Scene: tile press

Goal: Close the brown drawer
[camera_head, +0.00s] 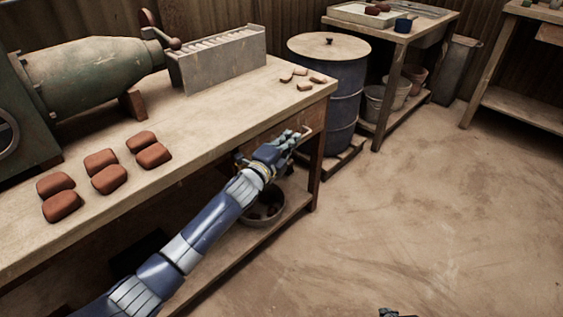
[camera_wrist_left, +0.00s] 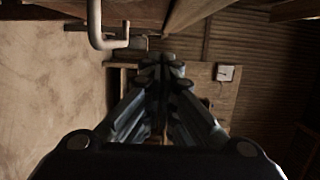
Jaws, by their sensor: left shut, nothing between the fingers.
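The brown drawer (camera_head: 283,128) is under the right end of the long workbench, mostly hidden behind my left gripper and the bench top. A pale bent handle shows just beyond the gripper's tips; in the left wrist view a grey handle (camera_wrist_left: 96,30) hangs at the upper left. My left gripper (camera_head: 296,137) is shut and empty, at the drawer front, close to the handle. Its shut fingers (camera_wrist_left: 162,68) point away in the left wrist view, to the right of the handle. I cannot tell whether they touch the drawer or how far it is out. A bit of my right gripper (camera_head: 392,312) shows at the bottom edge.
The workbench (camera_head: 190,150) carries several red clay blocks (camera_head: 108,178), a green machine (camera_head: 90,75) and a grey ribbed block. A bowl (camera_head: 264,208) stands on its lower shelf. A blue drum (camera_head: 328,90) stands beyond the bench. The floor at the right is clear.

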